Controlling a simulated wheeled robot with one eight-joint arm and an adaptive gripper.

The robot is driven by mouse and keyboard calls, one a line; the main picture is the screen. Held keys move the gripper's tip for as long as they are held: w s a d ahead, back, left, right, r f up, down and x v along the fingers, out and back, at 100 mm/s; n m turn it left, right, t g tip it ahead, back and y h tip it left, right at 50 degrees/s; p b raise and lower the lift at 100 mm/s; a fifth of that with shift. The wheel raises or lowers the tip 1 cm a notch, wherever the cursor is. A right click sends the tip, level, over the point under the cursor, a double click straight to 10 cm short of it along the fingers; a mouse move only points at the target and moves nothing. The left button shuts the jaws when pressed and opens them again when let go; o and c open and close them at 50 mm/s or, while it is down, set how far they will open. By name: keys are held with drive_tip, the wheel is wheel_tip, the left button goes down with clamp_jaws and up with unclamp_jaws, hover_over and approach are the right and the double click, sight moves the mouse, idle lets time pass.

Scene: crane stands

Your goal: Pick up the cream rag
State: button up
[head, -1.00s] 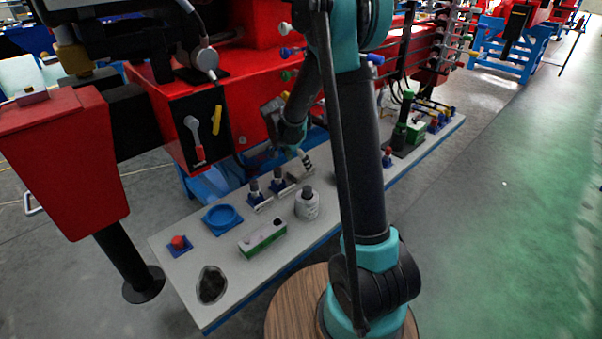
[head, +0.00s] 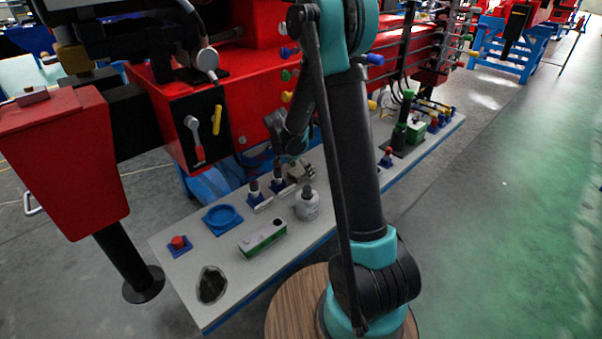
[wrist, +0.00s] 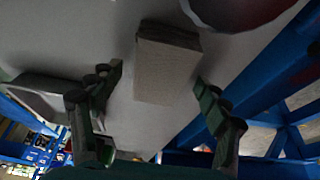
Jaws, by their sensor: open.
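The cream rag (wrist: 167,68) shows in the wrist view as a folded, block-shaped beige bundle on the pale grey bench top (wrist: 60,40). My gripper (wrist: 158,76) is open, with one finger to the left of the rag and the other to its right. A gap shows between each finger and the rag, and nothing is held. I cannot make out the rag there; the gripper and arm cover that area.
A red crane body (head: 245,90) rises behind. A round object (wrist: 240,8) is close beyond the rag.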

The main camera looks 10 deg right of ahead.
sight(301, 169)
drive_tip(key=shift+f, duration=0.1)
drive_tip(key=c, duration=1.2)
drive_tip(key=shift+c, duration=0.2)
drive_tip(key=shift+r, duration=0.95)
wheel_tip(301, 169, up, 2)
drive_tip(key=shift+r, duration=0.25)
drive_tip(key=s+d, duration=0.9)
drive_tip(key=s, duration=0.4)
drive_tip(key=s+d, duration=0.8)
drive_tip(key=s, duration=0.5)
drive_tip(key=shift+s+d+f, duration=0.15)
drive_tip(key=shift+s+d, duration=0.2)
drive_tip(key=shift+d, duration=0.05)
